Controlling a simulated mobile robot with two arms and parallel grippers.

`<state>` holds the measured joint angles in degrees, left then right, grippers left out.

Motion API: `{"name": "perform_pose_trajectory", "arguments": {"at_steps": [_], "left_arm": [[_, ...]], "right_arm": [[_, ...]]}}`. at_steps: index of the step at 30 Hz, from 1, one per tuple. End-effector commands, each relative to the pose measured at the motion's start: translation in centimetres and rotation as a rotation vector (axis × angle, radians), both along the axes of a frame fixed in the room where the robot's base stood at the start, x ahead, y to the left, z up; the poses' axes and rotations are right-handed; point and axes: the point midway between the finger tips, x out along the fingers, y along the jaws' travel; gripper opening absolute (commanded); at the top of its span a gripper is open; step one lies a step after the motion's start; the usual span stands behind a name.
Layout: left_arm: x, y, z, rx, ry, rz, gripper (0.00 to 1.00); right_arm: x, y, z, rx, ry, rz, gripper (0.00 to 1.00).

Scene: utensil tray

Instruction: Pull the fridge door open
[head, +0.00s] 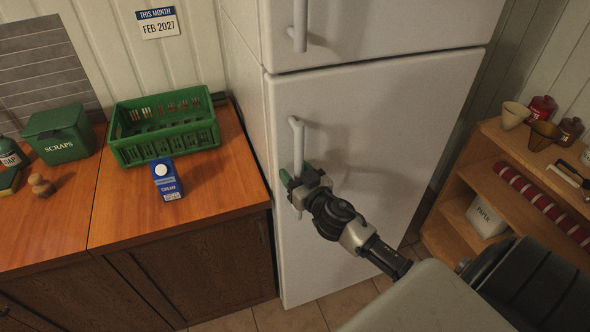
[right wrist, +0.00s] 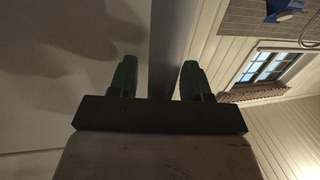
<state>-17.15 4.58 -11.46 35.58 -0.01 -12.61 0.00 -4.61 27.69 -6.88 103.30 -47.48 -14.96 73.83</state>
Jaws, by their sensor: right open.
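The white fridge's lower door (head: 385,140) is shut. Its upright white handle (head: 297,135) is on the door's left side. My right gripper (head: 296,180) is at the lower part of this handle, with its green fingertips close to it. In the right wrist view my right gripper (right wrist: 158,80) has its two green fingers apart. A grey upright strip shows behind the gap between them. I cannot tell whether the fingers touch the handle. My left gripper is not in view.
A wooden counter (head: 225,185) stands left of the fridge, with a green crate (head: 165,152), a blue cream carton (head: 166,182) and a green scraps bin (head: 58,135). A wooden shelf (head: 450,185) stands at the right. Some tiled floor (head: 290,316) shows in front of the fridge.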

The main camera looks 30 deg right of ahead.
Motion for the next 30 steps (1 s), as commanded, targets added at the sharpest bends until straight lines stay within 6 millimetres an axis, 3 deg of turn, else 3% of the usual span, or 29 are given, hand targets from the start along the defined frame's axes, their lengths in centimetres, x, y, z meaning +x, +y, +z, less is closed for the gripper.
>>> {"name": "perform_pose_trajectory", "arguments": {"at_steps": [8, 18, 30], "left_arm": [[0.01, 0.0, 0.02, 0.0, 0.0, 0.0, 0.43], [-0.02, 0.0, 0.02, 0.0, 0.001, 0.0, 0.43], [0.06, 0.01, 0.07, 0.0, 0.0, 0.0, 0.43]], "right_arm": [[0.17, 0.0, -0.07, 0.0, 0.001, 0.0, 0.48], [0.15, 0.0, -0.05, 0.0, 0.001, 0.0, 0.0], [-0.17, 0.22, -0.08, -0.002, 0.001, 0.028, 0.0]]}}
